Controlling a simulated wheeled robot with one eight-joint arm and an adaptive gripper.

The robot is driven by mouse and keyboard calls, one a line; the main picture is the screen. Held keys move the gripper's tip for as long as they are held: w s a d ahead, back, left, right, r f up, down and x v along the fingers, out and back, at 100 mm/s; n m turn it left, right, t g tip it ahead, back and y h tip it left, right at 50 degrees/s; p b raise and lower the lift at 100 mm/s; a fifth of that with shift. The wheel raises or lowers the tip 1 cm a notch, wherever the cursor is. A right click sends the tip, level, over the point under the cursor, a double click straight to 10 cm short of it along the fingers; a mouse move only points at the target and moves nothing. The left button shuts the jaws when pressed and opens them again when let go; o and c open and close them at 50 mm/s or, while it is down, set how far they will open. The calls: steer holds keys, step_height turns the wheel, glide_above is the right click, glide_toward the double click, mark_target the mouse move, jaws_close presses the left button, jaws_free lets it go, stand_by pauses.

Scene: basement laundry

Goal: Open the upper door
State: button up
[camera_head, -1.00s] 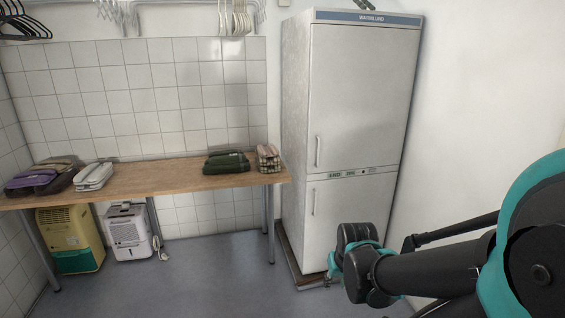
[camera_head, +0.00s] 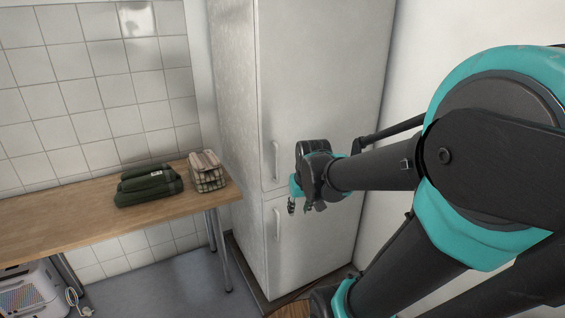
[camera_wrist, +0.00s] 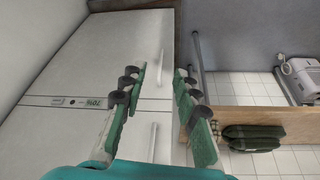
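The tall white fridge has an upper door (camera_head: 310,80) and a lower door (camera_head: 315,235), both shut. The upper door has a vertical white handle (camera_head: 276,160) near its left edge; the lower handle (camera_head: 277,223) sits below it. My gripper (camera_head: 292,197) is in front of the fridge, right of the handles and near the seam height. The wrist view is upside down: the upper handle (camera_wrist: 153,143) is low and the lower handle (camera_wrist: 160,68) is higher up. There my gripper (camera_wrist: 159,78) is open, with nothing visible between its fingers.
A wooden table (camera_head: 80,220) stands left of the fridge, with a green bag (camera_head: 148,187) and a plaid bag (camera_head: 207,172) near its right end. A white appliance (camera_head: 32,290) is under it. A white wall is close on the right.

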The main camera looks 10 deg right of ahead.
steer(key=w+a+r, duration=0.1)
steer(key=w+r, duration=0.8)
steer(key=r, duration=0.1)
steer(key=n, duration=0.1)
glide_toward(278, 159)
steer(key=x, duration=1.1)
steer(key=shift+w+f, duration=0.1)
steer(key=shift+f, duration=0.15)
jaws_close()
